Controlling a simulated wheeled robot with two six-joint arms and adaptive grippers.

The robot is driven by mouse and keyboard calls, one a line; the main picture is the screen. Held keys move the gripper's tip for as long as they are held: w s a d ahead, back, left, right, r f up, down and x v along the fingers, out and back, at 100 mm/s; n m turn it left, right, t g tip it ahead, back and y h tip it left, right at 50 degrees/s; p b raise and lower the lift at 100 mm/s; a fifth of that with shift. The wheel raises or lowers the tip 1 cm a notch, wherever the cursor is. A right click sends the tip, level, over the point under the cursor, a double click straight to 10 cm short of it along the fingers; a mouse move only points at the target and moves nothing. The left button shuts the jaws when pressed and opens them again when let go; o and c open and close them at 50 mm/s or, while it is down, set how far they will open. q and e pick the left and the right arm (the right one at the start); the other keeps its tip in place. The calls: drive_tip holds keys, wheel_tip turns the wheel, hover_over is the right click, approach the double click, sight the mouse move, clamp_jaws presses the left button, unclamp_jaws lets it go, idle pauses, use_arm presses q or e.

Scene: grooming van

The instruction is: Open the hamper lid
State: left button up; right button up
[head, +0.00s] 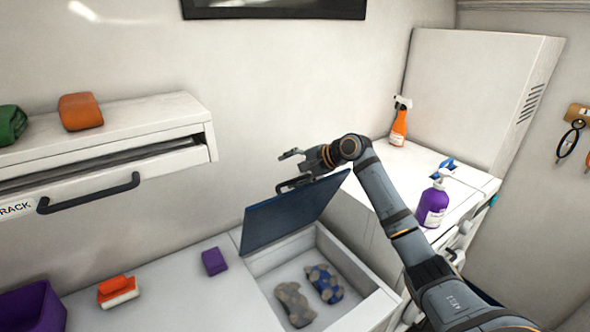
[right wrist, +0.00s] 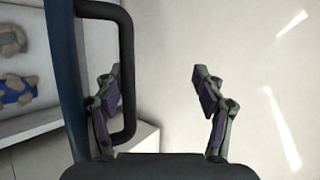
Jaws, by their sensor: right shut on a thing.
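The blue hamper lid (head: 285,217) stands raised at a steep tilt along the back edge of the hamper (head: 352,268), whose inside is exposed. The lid's black handle (head: 290,185) is near its upper edge; it shows as a loop in the right wrist view (right wrist: 127,70). My right gripper (head: 288,162) is at this handle and shut on it. In the right wrist view, one finger is inside the loop and the other is outside, with a visible gap between them (right wrist: 158,95). My left gripper is not in view.
Two spotted cloths, one grey (head: 295,303) and one blue (head: 325,283), lie in the hamper. A purple block (head: 214,261) and an orange-and-white item (head: 117,291) sit left on the bench. A purple pump bottle (head: 433,203) and orange spray bottle (head: 399,124) stand on the right counter.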

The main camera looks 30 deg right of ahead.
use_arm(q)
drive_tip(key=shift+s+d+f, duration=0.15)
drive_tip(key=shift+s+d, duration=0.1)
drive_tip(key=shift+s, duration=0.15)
use_arm(e)
drive_tip(key=shift+w+t, duration=0.25)
drive_tip(key=shift+t, duration=0.05)
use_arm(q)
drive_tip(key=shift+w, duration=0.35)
use_arm(e)
drive_tip(key=shift+f, duration=0.1)
